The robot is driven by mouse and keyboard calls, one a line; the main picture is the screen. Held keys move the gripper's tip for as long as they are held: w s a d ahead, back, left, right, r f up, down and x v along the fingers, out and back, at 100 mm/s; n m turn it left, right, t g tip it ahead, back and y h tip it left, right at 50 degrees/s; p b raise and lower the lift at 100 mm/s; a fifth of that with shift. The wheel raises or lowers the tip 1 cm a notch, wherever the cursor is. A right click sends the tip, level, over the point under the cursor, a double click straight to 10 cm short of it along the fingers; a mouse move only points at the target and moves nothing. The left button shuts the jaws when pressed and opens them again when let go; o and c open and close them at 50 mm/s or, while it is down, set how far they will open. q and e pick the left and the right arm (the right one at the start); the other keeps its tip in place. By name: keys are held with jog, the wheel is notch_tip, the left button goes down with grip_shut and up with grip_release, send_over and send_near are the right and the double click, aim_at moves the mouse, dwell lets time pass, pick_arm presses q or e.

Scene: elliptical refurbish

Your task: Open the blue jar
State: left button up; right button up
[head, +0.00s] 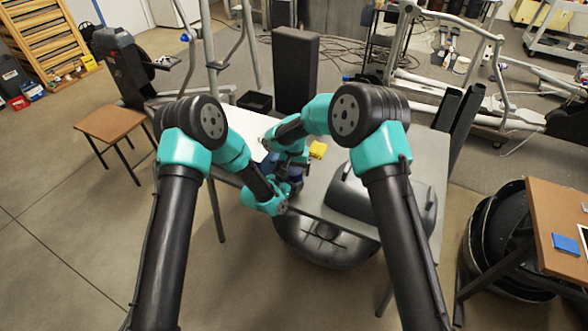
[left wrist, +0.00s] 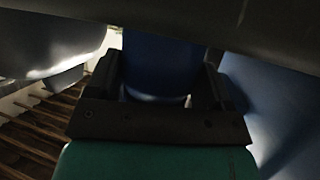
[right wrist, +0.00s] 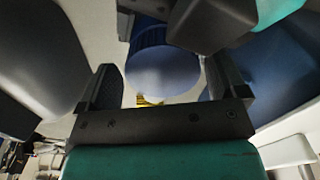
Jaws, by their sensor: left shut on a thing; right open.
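The blue jar (left wrist: 160,65) sits between the two fingers of my left gripper (left wrist: 160,80), which is shut on its body. In the right wrist view the jar shows a pale blue round end face (right wrist: 165,75) and a dark blue ribbed rim (right wrist: 152,38). My right gripper (right wrist: 163,85) is open, with one finger on each side of that end; I cannot tell whether either finger touches it. In the head view both grippers meet over the table, and the jar (head: 295,172) is mostly hidden by them.
A grey table (head: 340,155) lies under the arms. A yellow object (head: 318,149) is on it beyond the grippers. A large dark grey shell (head: 378,200) takes up its right side. A tall black box (head: 295,70) stands behind the table.

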jog(key=shift+a, duration=0.1)
jog(key=shift+r, duration=2.3)
jog(key=shift+c, duration=0.4)
jog(key=shift+r+m, duration=1.6)
jog(key=shift+r, duration=0.1)
jog(key=shift+f, duration=4)
